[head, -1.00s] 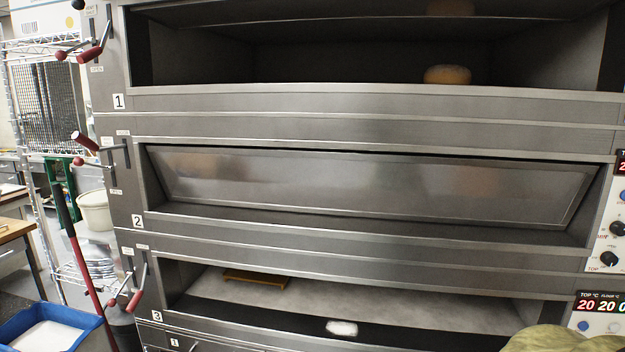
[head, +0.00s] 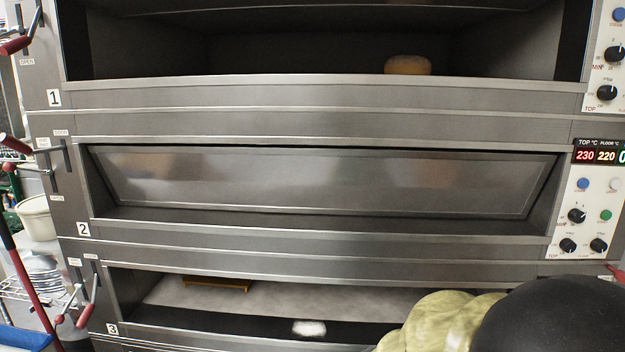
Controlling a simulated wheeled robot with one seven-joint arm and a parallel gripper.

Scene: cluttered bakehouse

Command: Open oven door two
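Oven door two (head: 320,180) is the wide steel panel across the middle deck, above the number 2 plate (head: 83,229). The panel covers the opening and looks shut, with a thin dark line along its top edge. The deck two lever (head: 50,160) is at the left, with red handle ends (head: 14,145) near the picture's left edge. My gripper is not in view. A black rounded shape (head: 550,322) and a lumpy yellow-green shape (head: 440,325) fill the lower right, close to the camera; I cannot tell what they are.
Deck one above is open with a round loaf (head: 408,65) inside. Deck three below is open, holding a wooden board (head: 216,284) and a white patch (head: 309,328). A control panel (head: 590,205) is at the right. A white bucket (head: 36,217) and a red-handled pole (head: 34,295) stand left.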

